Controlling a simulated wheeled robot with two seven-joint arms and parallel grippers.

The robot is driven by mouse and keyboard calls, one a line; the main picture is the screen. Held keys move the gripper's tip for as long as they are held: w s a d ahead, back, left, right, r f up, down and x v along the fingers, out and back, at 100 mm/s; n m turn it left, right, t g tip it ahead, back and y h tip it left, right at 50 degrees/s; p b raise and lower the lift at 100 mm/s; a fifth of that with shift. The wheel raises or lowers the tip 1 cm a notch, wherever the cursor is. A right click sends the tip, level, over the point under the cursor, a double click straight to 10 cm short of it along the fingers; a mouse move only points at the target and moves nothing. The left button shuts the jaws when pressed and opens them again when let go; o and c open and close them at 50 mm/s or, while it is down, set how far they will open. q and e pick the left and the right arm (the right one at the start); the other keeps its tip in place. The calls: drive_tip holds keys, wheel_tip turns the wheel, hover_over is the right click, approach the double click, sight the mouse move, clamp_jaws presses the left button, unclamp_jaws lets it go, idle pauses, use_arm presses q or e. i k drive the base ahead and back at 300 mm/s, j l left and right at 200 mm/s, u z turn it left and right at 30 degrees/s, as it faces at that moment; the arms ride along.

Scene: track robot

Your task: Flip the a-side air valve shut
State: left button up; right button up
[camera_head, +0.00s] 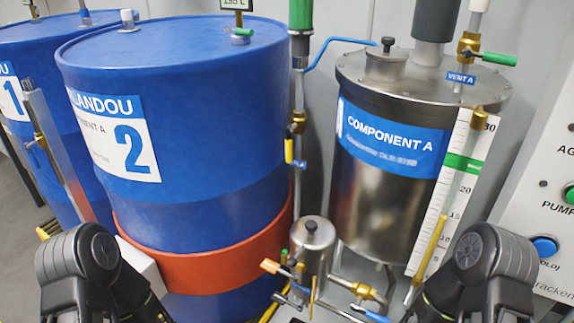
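No valve in view carries a readable "air" label, so I cannot tell which one is the a-side air valve. Near the COMPONENT A steel tank (385,195) several small valves show. One with a green handle (498,59) sits by the VENT A tag (461,78) on the tank lid. One with a yellow handle (289,151) is on the thin pipe left of the tank. An orange handle (270,266) and a blue handle (376,317) are low by a small steel pot (312,247). Black links of my arms show at bottom left and right; neither gripper's fingers are visible.
A large blue drum (185,110) marked 2 with an orange band (215,262) fills the left middle, another blue drum (25,75) behind it. A white level scale (450,190) stands before the tank. A control panel (545,215) is at the right edge.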

sight(289, 146)
drive_tip(key=k+j+u, duration=0.1)
drive_tip(key=k+j, duration=0.5)
drive_tip(key=k, duration=0.15)
